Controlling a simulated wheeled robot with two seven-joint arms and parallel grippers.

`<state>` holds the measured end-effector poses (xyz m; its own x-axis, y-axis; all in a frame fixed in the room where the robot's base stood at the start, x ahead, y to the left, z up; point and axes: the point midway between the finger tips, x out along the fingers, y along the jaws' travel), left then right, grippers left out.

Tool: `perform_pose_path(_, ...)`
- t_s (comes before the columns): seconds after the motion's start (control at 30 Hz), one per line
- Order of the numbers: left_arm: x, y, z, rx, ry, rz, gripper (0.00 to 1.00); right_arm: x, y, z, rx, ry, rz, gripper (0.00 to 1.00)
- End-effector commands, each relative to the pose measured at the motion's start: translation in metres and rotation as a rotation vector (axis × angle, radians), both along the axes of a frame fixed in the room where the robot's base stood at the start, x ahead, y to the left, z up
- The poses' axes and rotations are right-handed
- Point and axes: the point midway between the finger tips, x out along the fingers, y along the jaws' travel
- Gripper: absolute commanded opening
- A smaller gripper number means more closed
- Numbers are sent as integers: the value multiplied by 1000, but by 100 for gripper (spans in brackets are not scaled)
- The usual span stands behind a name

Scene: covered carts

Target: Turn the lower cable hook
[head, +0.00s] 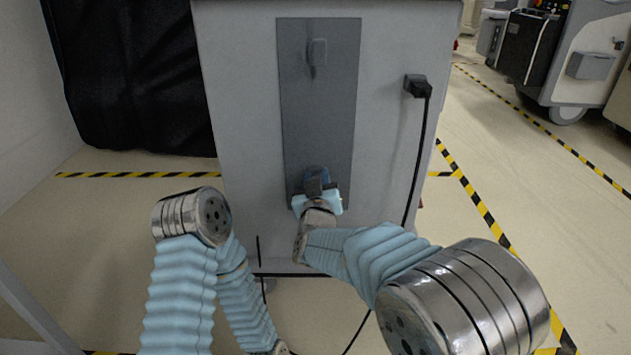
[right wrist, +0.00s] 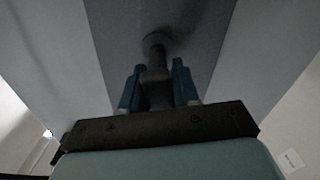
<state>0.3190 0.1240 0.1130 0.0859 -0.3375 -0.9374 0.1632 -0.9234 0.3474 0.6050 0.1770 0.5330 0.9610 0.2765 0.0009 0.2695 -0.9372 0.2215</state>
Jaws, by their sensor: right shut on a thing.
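The cart (head: 245,120) stands in front of me, with a dark grey vertical panel (head: 318,110) on its face. The upper cable hook (head: 317,52) sits near the top of the panel and hangs downward. My right gripper (head: 318,182) is at the lower part of the panel and mostly covers the lower cable hook. In the right wrist view, the lower cable hook (right wrist: 155,85) is a dark post with a block, between the two blue fingers of my right gripper (right wrist: 158,88), which is shut on it. My left arm is folded at the lower left; its gripper is not seen.
A black plug (head: 416,86) with a black cable (head: 418,160) hangs down the cart's right side to the floor. A black cover (head: 130,80) stands behind at left. Yellow-black tape (head: 480,205) marks the floor. Other equipment (head: 560,60) stands at the far right. Floor between is clear.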

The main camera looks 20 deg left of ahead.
Motion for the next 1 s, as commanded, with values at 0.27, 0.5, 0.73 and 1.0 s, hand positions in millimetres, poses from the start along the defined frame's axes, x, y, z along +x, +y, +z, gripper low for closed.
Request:
perform_pose_path(0.27,0,0,-1,0,0,0,61,0,-2,-4,151,52,0,0)
perform_pose_path(0.5,0,0,-1,0,0,0,61,0,-3,-4,213,71,0,0)
perform_pose_path(0.73,0,0,-2,0,0,0,61,0,-3,-4,227,75,0,0)
perform_pose_path(1.0,0,0,-2,0,0,0,61,0,-3,-4,227,75,0,0)
